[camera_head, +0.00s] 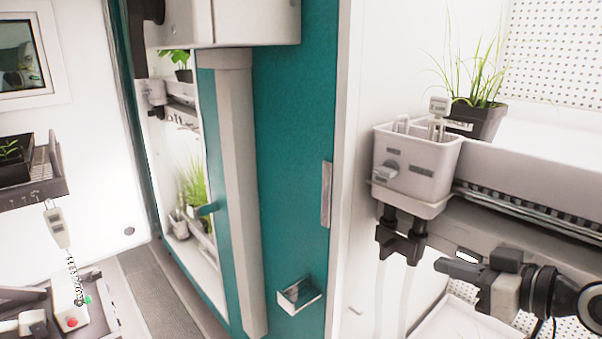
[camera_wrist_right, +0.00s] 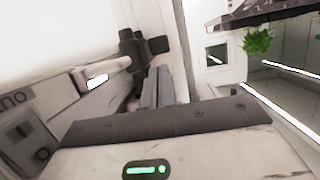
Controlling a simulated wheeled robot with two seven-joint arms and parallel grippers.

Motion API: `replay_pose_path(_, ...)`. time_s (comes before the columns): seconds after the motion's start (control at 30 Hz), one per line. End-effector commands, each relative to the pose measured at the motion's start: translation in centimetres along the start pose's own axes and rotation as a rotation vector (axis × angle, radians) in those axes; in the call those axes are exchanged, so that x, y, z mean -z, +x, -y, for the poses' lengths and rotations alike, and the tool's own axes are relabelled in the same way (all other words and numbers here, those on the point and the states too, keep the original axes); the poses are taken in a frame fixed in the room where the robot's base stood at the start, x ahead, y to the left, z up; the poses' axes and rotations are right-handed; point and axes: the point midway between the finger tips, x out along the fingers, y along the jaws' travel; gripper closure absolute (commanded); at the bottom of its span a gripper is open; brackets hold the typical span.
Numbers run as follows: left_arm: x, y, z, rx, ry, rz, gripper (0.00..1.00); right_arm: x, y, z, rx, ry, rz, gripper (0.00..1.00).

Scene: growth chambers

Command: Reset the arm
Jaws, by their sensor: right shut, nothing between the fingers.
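My right gripper (camera_head: 440,267) is at the lower right of the head view. Its dark fingers are shut with nothing between them, pointing left. They are below and to the right of the black fittings (camera_head: 402,235) under a pale box (camera_head: 418,160), apart from them in the picture. In the right wrist view, the closed grey fingers (camera_wrist_right: 158,88) rise from the gripper body, which carries a green light. A black fitting (camera_wrist_right: 140,45) shows beyond them.
The pale box hangs on a shelf rail (camera_head: 520,190) above my right gripper, beside a potted grass (camera_head: 478,118). Clear tubes (camera_head: 395,285) hang below it. A teal chamber wall (camera_head: 290,180) with a handle stands left of it. A small button box (camera_head: 70,310) sits lower left.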

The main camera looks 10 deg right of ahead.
Motion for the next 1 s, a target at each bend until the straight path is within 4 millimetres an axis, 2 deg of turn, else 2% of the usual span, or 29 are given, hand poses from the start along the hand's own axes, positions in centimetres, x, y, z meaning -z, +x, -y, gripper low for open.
replay_pose_path(0.17,0.0,0.0,0.0,0.000,0.000,-0.001,0.64,-10.4,2.6,2.0,-0.115,0.120,0.135,1.00)
replay_pose_path(0.2,0.0,0.0,0.0,0.000,0.000,-0.001,0.64,-13.3,3.0,3.1,-0.147,0.143,0.172,1.00)
replay_pose_path(0.3,0.0,0.0,0.0,0.000,0.000,-0.001,0.64,-19.8,3.3,6.7,-0.216,0.180,0.251,1.00)
replay_pose_path(0.4,0.0,0.0,0.0,0.000,0.000,-0.001,0.64,-24.7,2.9,11.2,-0.259,0.192,0.307,1.00)
replay_pose_path(0.43,0.0,-0.1,0.0,0.000,0.000,0.000,0.64,-25.7,2.8,12.4,-0.268,0.191,0.318,1.00)
replay_pose_path(0.53,-0.1,-0.1,-0.1,-0.001,-0.001,0.001,0.64,-28.0,2.3,16.2,-0.281,0.184,0.342,1.00)
replay_pose_path(0.6,-0.2,-0.1,-0.1,-0.001,-0.001,0.003,0.64,-28.8,2.0,18.0,-0.284,0.178,0.349,1.00)
replay_pose_path(0.67,-0.2,-0.1,-0.1,-0.001,-0.001,0.004,0.64,-29.2,1.9,19.0,-0.285,0.171,0.352,1.00)
replay_pose_path(0.77,-0.3,-0.1,-0.1,-0.001,-0.002,0.005,0.64,-29.4,1.8,19.6,-0.285,0.167,0.352,1.00)
replay_pose_path(1.0,-0.3,-0.1,-0.1,-0.001,-0.002,0.005,0.64,-29.4,1.8,19.6,-0.286,0.164,0.352,1.00)
